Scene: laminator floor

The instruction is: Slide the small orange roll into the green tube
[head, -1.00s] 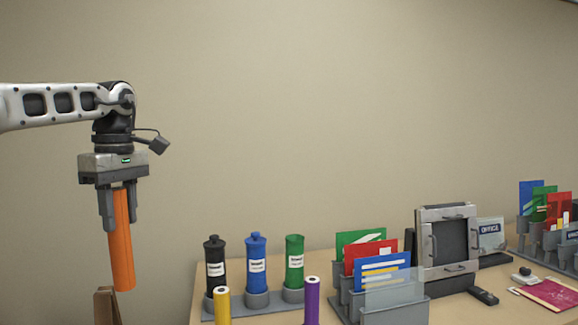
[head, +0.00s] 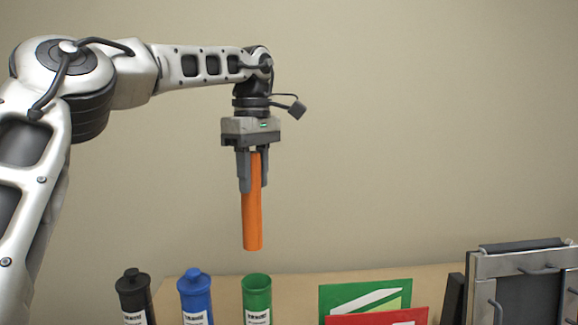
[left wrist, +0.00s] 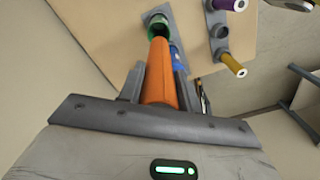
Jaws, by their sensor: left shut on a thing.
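My left gripper (head: 252,188) is shut on the small orange roll (head: 252,220), which hangs almost upright below the fingers. The green tube (head: 257,302) stands below it with its top open, and its lower part is cut off by the picture edge. In the head view the roll's lower end appears just above the tube's mouth, with a small gap. In the left wrist view the orange roll (left wrist: 160,75) points toward the green tube (left wrist: 155,22), and its far end overlaps the tube's rim. My right gripper is not in view.
A blue capped tube (head: 195,297) and a black capped tube (head: 133,295) stand left of the green one. Green and red cards (head: 375,318) are at the right, beside a grey framed machine (head: 520,262). A yellow roll (left wrist: 232,65) and a purple roll (left wrist: 238,5) stand nearby.

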